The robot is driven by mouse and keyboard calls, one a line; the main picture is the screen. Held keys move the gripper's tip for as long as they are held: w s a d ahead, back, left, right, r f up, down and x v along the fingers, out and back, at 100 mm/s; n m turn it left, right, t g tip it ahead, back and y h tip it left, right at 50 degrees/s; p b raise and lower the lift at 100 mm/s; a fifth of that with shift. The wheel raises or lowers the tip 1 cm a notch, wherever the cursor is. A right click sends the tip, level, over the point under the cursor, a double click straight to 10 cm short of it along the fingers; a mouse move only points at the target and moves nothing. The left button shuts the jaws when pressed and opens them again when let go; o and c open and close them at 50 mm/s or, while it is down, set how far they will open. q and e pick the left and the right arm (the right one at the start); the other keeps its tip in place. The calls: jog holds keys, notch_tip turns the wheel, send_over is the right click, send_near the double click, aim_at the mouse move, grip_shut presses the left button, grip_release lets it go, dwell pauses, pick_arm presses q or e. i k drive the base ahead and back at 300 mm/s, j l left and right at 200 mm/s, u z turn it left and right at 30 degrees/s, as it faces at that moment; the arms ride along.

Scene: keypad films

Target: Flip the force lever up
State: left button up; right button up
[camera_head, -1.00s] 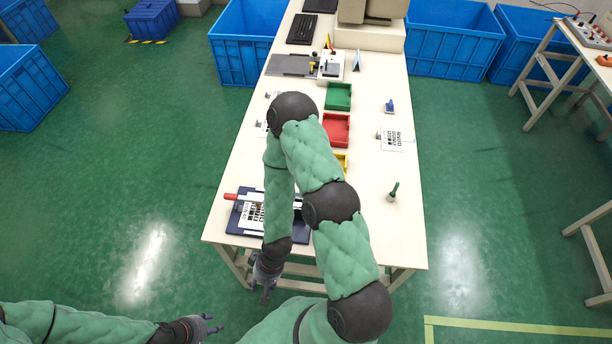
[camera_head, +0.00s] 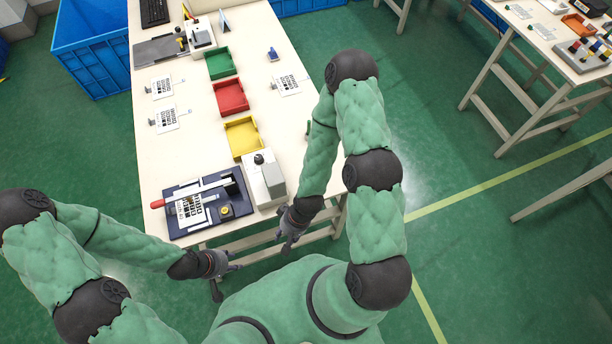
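A lever with a red handle (camera_head: 157,203) lies low and nearly flat across a dark blue base (camera_head: 178,232) at the near end of the table. Its pale bar runs right to a dark mount. A printed sheet (camera_head: 190,210) lies under the bar, and a yellow round part (camera_head: 225,211) sits on the base. My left gripper (camera_head: 228,281) is in front of the table's near edge, apart from the lever, and looks open and empty. My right gripper (camera_head: 283,243) is near the table's front right corner, apart from everything; its fingers look spread and empty.
A grey-white box with a black knob (camera_head: 265,180) stands right of the base. Yellow (camera_head: 242,150), red (camera_head: 231,111) and green (camera_head: 219,76) trays line the table's middle. Printed sheets (camera_head: 166,118) lie at left. My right arm covers part of the table's right side.

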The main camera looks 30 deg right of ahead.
aim_at(186, 195)
jog(key=j+z, duration=0.35)
jog(key=z, duration=0.15)
jog(key=j+z, duration=0.35)
jog(key=z, duration=0.15)
jog(key=k+j+z, duration=0.1)
jog(key=j+z, duration=0.2)
jog(key=z, duration=0.2)
jog(key=k+j+z, duration=0.15)
jog(key=j+z, duration=0.15)
jog(key=z, duration=0.2)
jog(key=k+j+z, duration=0.25)
jog(key=k+j, duration=0.8)
jog(key=k, duration=0.65)
